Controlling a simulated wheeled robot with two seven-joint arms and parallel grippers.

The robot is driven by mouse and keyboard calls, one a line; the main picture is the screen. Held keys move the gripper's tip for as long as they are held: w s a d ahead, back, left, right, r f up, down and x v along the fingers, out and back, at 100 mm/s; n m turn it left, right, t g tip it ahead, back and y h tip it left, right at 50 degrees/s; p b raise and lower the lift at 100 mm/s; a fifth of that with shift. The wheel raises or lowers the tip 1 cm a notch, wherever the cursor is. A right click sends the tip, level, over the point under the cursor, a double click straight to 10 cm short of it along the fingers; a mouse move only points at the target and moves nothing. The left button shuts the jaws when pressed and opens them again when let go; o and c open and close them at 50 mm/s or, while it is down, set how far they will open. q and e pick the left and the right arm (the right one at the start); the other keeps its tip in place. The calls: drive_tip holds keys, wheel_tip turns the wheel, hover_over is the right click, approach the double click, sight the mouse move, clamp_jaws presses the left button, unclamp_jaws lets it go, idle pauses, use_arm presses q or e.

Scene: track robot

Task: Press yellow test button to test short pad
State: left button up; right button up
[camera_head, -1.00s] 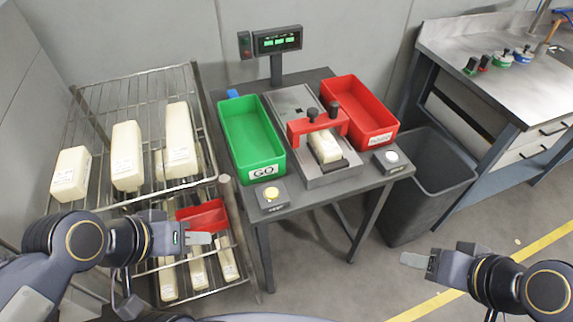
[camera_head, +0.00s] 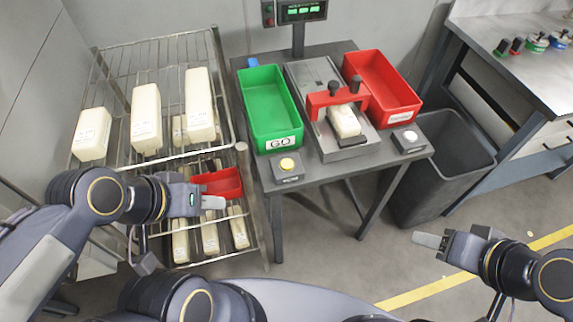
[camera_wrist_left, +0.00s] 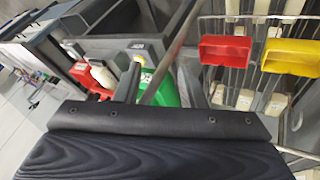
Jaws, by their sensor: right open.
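The yellow test button (camera_head: 287,164) sits on a small dark box at the front left corner of the test table (camera_head: 320,178). A white short pad (camera_head: 345,121) lies in the grey test fixture (camera_head: 309,76), under its red clamp (camera_head: 320,101). My left gripper (camera_head: 213,202) is left of and nearer than the button, in front of the rack, apart from the button. In the left wrist view, its fingers (camera_wrist_left: 160,88) stand apart with nothing between them. My right gripper (camera_head: 430,240) is open and empty over the floor at the right.
A green GO bin (camera_head: 270,105) and a red bin (camera_head: 385,85) flank the fixture. A white button (camera_head: 410,136) is at the front right. A display (camera_head: 302,11) stands behind. A wire rack (camera_head: 110,68) with white blocks is left; a dark waste bin (camera_head: 440,185) is right.

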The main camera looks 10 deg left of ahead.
use_arm(q)
drive_tip(key=shift+c, duration=0.5)
clamp_jaws()
idle(1.4)
